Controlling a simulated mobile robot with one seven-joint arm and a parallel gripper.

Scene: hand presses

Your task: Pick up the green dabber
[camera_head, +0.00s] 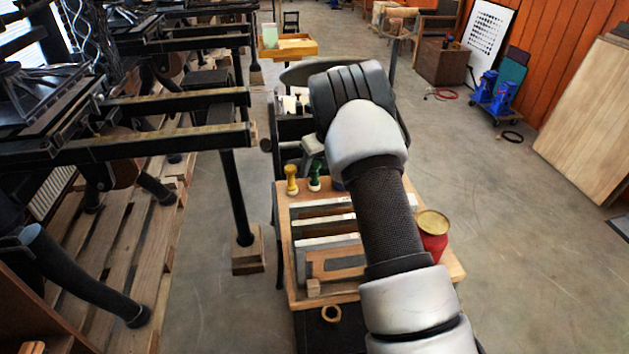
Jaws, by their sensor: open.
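The green dabber (315,176) stands upright near the far left corner of a wooden-topped table (283,240). A yellow dabber (291,180) stands just left of it. A dark bluish piece (338,184) shows partly to its right, against my arm; I cannot tell what it is. My arm rises from the bottom right and covers the right part of the tabletop. My gripper is hidden behind the arm, so its place relative to the green dabber cannot be seen.
A red can (432,240) with a yellowish top stands at the table's right side. Wooden frames (335,263) lie mid-table. Hand presses with long bars (150,143) and a pallet (125,240) fill the left. Open floor (530,250) lies to the right.

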